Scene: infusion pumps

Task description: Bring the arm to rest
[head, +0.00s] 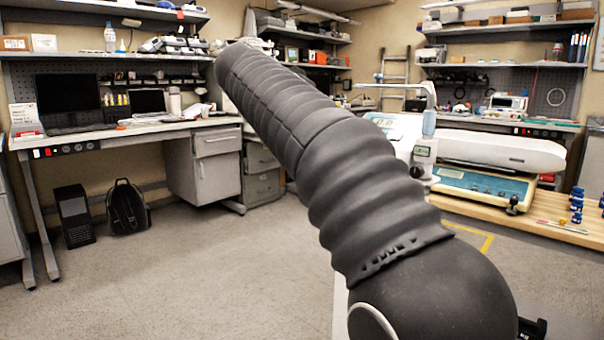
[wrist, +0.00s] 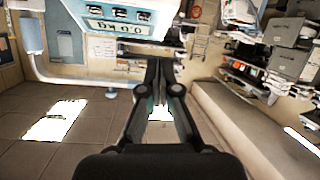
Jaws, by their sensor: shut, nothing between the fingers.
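My arm (head: 370,190) crosses the head view from the lower right up to the upper left, covered in a dark ribbed sleeve. My gripper does not show in the head view. In the wrist view my gripper (wrist: 160,68) points away from the camera, its two dark fingers together at the tips with nothing seen between them. The fingers appear clear of any object.
A wooden bench (head: 562,232) on the right holds a white scale (head: 500,150) and small blue items (head: 577,200). An upside-down display (wrist: 118,26) shows in the wrist view. A desk (head: 120,133) stands at left. Open floor (head: 220,270) lies between.

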